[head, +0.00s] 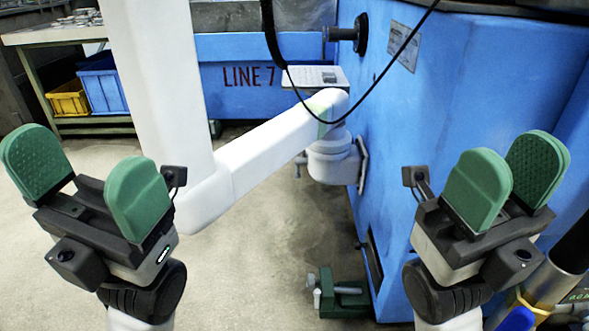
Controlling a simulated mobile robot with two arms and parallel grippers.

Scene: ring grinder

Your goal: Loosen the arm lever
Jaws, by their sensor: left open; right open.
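A white arm (265,152) runs from a white upright post (160,90) to a joint (332,155) on the side of the blue machine (400,150). My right gripper (510,175) is open and empty at the right, in front of the blue machine. Both appear well apart from the joint.
A black cable (330,121) hangs across the arm's far end. A green clamp-like fixture (345,295) sits low by the machine. A workbench (60,35) with a yellow bin (68,100) and a blue bin (103,90) stands back left. Floor (260,235) below the arm is clear.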

